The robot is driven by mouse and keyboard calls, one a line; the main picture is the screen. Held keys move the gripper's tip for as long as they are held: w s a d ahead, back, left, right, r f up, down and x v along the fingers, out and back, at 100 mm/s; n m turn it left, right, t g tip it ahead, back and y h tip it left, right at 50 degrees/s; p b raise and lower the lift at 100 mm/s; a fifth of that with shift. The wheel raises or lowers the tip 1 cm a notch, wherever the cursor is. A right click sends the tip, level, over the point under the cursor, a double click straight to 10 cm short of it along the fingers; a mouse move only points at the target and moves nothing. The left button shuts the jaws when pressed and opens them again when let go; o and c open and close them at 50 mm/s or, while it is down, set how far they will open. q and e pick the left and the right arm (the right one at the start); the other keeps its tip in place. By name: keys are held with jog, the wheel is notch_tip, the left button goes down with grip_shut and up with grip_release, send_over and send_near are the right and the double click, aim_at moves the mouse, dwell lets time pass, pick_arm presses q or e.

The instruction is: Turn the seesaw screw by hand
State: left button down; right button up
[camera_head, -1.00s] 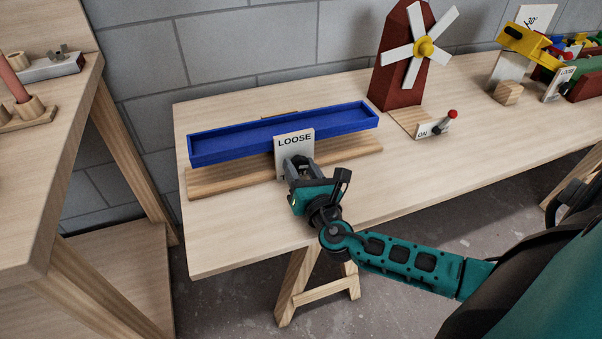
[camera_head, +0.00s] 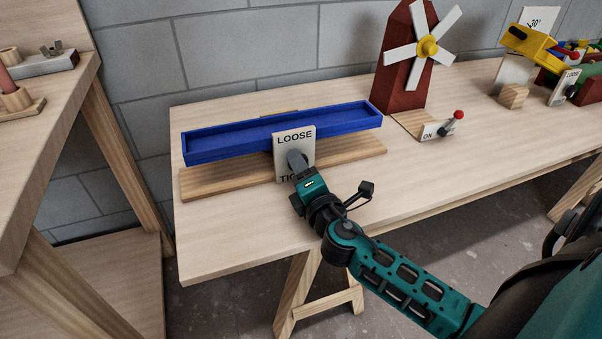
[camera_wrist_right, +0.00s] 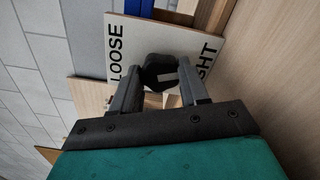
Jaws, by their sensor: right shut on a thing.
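The seesaw is a long blue tray (camera_head: 230,145) on a wooden base (camera_head: 225,181), with a white sign (camera_head: 308,146) at its front middle. The sign reads LOOSE at the top, and the lower word is partly covered. The seesaw screw has a dark knob (camera_wrist_right: 160,70), seen in the right wrist view against the sign. My right gripper (camera_head: 297,160) is at the sign, and its fingers (camera_wrist_right: 161,88) are shut on the knob from both sides. In the head view the gripper hides the knob. My left gripper is not in view.
A red windmill (camera_head: 405,75) with a red-tipped lever (camera_head: 457,116) stands to the right. A yellow toy (camera_head: 530,42) and other parts are farther right. Another bench (camera_head: 50,150) stands at the left. The tabletop (camera_head: 225,235) in front of the seesaw is bare.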

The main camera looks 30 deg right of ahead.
jog(key=shift+m+b, duration=0.5)
jog(key=shift+m, duration=1.3)
jog(key=o, duration=1.1)
jog(key=shift+c, duration=0.2)
jog(key=shift+s, duration=0.1)
jog(key=v, duration=1.2)
jog(key=shift+s+a, duration=0.2)
jog(key=shift+s, duration=0.15)
